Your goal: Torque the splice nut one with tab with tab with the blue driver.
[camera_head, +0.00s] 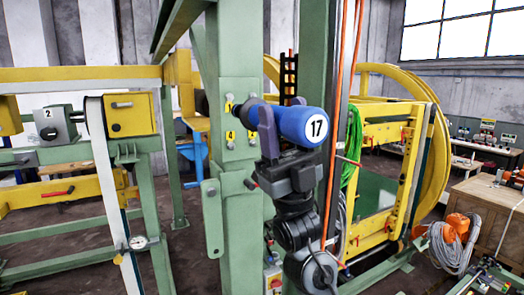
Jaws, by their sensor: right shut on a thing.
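The blue driver (290,124), a cylinder with a white disc marked 17, is held near the middle of the head view. My right gripper (270,150) is shut on it from below; its fingers are partly hidden by the driver. The driver's dark nose points left, toward a pale splice plate (240,112) on the green column. The plate has several nuts with small yellow number tabs (229,104). The nose tip is close to the upper left nut; I cannot tell whether it touches. My left gripper is not in view.
A green column (233,190) stands directly behind the driver. A yellow ring structure (425,130) and green cable (352,150) are at the right. A green and yellow frame with a grey unit marked 2 (55,125) is at the left. A wooden crate (480,215) stands at lower right.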

